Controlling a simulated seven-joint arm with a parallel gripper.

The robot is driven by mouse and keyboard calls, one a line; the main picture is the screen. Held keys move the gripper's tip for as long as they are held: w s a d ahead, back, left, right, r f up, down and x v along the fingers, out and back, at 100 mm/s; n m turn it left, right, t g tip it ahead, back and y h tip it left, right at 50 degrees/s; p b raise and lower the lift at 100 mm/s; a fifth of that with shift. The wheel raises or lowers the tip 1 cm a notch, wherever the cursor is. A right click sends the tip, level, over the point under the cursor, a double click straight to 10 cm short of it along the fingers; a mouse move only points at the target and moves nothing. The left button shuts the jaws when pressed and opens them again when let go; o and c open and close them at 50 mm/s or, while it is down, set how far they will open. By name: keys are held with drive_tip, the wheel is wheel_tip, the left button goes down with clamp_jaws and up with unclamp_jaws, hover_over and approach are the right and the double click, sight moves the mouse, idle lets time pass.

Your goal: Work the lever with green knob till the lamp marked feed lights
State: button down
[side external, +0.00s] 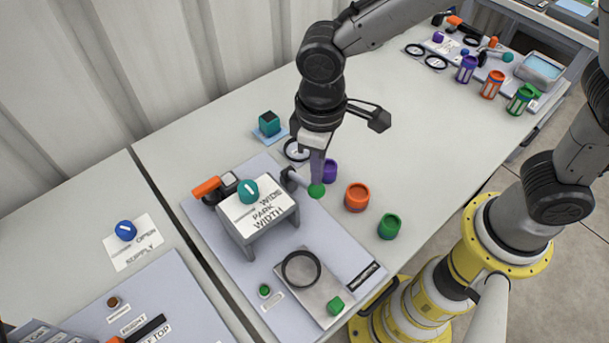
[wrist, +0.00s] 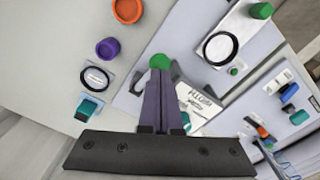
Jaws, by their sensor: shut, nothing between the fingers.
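The lever's green knob (side external: 317,190) is at the end of a short grey arm beside the white-topped stand on the grey panel. My gripper (side external: 317,178) points down with its purple fingers shut and empty, its tips at the knob; whether they touch it I cannot tell. In the wrist view the green knob (wrist: 160,61) shows just beyond the shut fingertips (wrist: 160,75). A small green dome (side external: 264,290) with a small label sits at the panel's front; I cannot read a feed mark or tell whether it is lit.
The stand (side external: 265,222) carries a teal dial and reads WIDE, PARK, WIDTH. An orange-handled part (side external: 206,187) is left of it. Purple (side external: 330,171), orange (side external: 357,197) and green (side external: 389,226) cups stand right of the panel. A black ring (side external: 301,268) lies in front.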

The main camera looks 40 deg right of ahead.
sight(317, 192)
drive_tip(key=shift+f, duration=0.2)
idle(0.3)
drive_tip(key=shift+f, duration=3.35)
drive_tip(key=shift+r, duration=3.55)
